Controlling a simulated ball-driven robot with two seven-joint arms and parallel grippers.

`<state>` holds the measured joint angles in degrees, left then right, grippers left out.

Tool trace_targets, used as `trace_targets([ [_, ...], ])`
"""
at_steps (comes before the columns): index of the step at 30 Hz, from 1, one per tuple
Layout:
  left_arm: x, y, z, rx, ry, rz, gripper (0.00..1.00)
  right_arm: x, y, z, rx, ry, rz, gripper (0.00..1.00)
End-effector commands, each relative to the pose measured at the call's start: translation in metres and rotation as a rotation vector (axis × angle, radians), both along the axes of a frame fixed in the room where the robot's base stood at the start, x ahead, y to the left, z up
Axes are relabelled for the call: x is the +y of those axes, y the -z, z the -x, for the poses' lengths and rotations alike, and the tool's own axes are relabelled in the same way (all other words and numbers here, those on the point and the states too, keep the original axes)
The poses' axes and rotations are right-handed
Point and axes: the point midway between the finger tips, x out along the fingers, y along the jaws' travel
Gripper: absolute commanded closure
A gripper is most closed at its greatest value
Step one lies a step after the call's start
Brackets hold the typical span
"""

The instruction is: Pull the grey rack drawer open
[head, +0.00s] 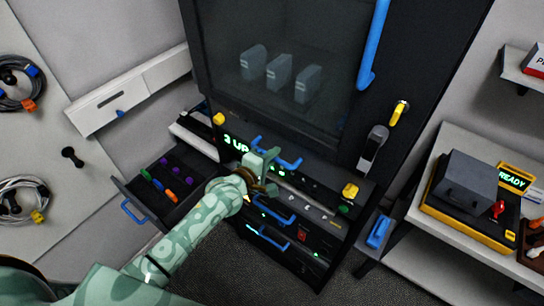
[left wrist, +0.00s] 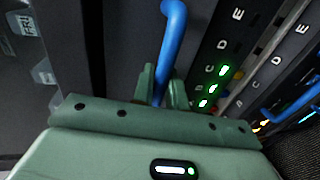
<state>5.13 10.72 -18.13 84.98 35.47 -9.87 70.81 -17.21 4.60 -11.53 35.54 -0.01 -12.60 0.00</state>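The dark rack (head: 318,218) stands in the middle of the head view, with several blue handles on its lower fronts. My left gripper (head: 264,168) is at the uppermost blue handle (head: 288,162), just right of a green lit display. In the left wrist view my left gripper's fingers (left wrist: 163,92) lie on both sides of the blue handle (left wrist: 172,45), which fills the gap between them; they look shut on it. The front behind this handle looks flush with the rack. I cannot tell its grey from the dark fronts nearby. My right gripper is not in view.
A dark drawer (head: 118,184) with coloured items stands open at the left. Above the handle is a glass door (head: 280,45) with a long blue handle (head: 373,45). Two lower blue handles (head: 272,212) sit close below. A bench (head: 440,235) stands at the right.

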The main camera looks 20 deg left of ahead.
Motion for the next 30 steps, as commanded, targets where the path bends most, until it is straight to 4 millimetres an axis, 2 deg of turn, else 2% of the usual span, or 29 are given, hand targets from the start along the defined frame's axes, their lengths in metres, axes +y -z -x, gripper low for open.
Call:
trace_targets([
  [8, 0.002, 0.000, 0.004, 0.002, 0.000, -0.002, 1.00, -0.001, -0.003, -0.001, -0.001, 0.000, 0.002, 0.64],
  [13, 0.008, -0.002, 0.024, 0.006, 0.002, -0.005, 1.00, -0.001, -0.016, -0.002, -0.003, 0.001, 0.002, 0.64],
  [17, 0.019, -0.003, 0.054, 0.009, 0.002, -0.006, 1.00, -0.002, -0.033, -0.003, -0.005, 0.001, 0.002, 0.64],
  [21, 0.034, -0.002, 0.095, 0.010, 0.003, -0.006, 1.00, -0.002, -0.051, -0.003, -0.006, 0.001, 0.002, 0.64],
  [30, 0.065, 0.000, 0.181, 0.008, 0.003, -0.004, 1.00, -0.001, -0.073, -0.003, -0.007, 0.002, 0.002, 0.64],
])
